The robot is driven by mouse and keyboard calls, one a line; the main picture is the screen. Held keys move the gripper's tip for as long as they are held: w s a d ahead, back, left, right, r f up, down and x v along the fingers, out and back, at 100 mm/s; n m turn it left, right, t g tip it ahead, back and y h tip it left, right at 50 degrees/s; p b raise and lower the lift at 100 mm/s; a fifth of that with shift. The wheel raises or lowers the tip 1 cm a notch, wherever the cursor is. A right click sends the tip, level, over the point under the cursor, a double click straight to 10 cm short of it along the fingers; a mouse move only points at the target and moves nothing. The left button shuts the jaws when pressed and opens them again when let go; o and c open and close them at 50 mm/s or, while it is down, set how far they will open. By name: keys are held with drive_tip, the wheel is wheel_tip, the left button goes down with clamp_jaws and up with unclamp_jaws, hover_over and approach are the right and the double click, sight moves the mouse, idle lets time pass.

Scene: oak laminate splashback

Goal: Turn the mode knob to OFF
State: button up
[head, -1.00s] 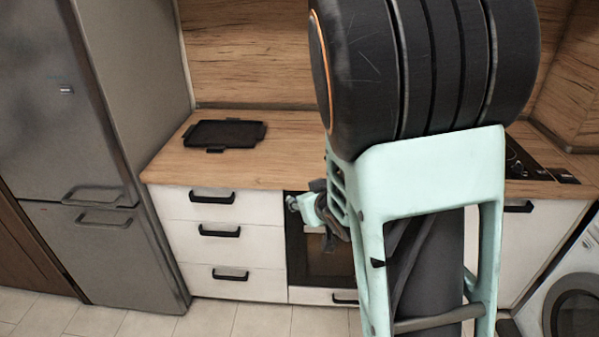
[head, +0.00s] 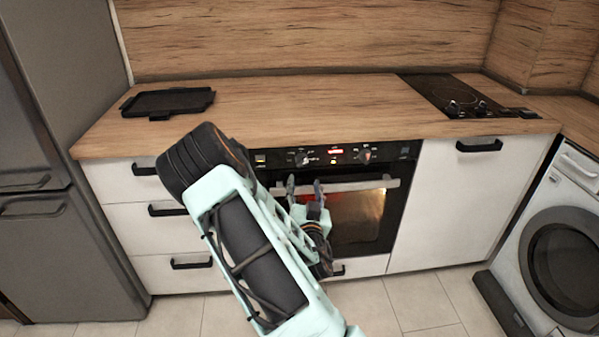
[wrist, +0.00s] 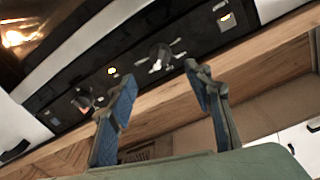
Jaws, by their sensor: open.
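The oven's black control panel (head: 335,157) has two knobs, a left knob (head: 300,157) and a right knob (head: 365,155). The labels are too small to read, so I cannot tell which is the mode knob. My gripper (head: 305,183) is open and empty in front of the upper oven door, just below the left knob. In the tilted, upside-down wrist view, a knob (wrist: 160,57) with pale marks around it lies beyond the gap between my fingers (wrist: 162,80). The fingers look apart from it. Another knob (wrist: 84,103) shows farther left, by the left finger.
The oven door handle (head: 340,186) runs below the panel, close to my fingers. The oven window (head: 358,215) glows inside. The worktop (head: 300,105) overhangs above, with a black tray (head: 168,102) and a hob (head: 460,97). A washing machine (head: 565,240) stands at right.

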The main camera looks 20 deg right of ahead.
sight(302, 165)
drive_tip(key=x, duration=1)
drive_tip(key=shift+d, duration=0.1)
drive_tip(key=c, duration=1.1)
drive_tip(key=shift+b, duration=0.3)
drive_tip(key=shift+c, duration=0.2)
